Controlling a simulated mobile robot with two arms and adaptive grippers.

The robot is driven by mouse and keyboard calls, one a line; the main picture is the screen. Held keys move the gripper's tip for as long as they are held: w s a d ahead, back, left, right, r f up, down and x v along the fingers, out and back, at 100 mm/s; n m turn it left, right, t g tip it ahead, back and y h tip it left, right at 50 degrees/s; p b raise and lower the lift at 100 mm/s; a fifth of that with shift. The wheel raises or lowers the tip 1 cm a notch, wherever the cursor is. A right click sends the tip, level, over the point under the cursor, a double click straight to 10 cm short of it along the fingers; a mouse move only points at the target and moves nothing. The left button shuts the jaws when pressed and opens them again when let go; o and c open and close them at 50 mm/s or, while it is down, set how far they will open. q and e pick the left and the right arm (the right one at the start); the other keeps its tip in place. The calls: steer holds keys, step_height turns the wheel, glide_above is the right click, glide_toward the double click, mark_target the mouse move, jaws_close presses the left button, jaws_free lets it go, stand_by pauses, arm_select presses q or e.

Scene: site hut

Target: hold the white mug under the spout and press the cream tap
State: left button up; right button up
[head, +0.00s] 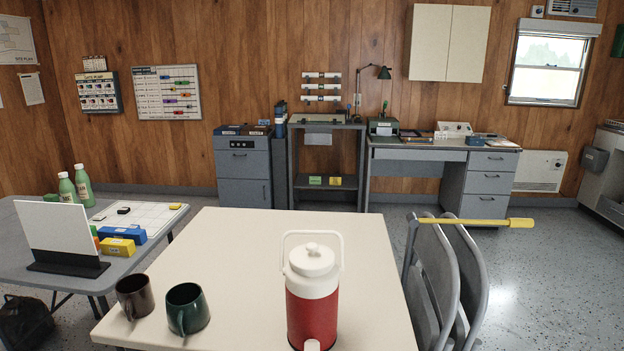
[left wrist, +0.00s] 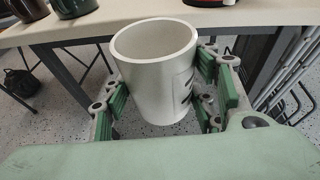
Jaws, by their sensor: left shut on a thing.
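In the left wrist view my left gripper (left wrist: 162,92) is shut on the white mug (left wrist: 155,82), its green pads on either side. The mug's mouth faces up and I see no liquid inside. It is in front of the table's near edge, apart from the jug. In the head view the red jug (head: 312,312) with a white lid and handle stands at the front of the cream table. The cream tap (head: 312,345) shows at the bottom edge, partly cut off; its spout is not clear. Neither gripper shows in the head view.
A brown mug (head: 134,296) and a green mug (head: 187,309) stand left of the jug on the cream table (head: 250,235). Folded grey chairs (head: 436,275) with a yellow-handled rod across them stand at the right. The table behind the jug is clear.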

arm_select(q)
step_height(320, 180, down, 10)
steer(key=d+r+m+h+b, duration=0.1)
steer(key=d+m+h+b, duration=0.1)
steer(key=d+b, duration=0.15)
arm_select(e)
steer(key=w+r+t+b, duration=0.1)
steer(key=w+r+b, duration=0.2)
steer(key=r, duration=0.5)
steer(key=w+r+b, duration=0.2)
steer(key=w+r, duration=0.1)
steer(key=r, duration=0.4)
arm_select(q)
steer(key=w+d+p, duration=0.2)
steer(key=w+d, duration=0.5)
steer(key=w, duration=0.2)
steer(key=shift+f, duration=0.2)
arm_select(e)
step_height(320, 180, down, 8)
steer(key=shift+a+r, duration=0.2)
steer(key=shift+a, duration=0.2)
arm_select(q)
steer(key=shift+w, duration=0.1)
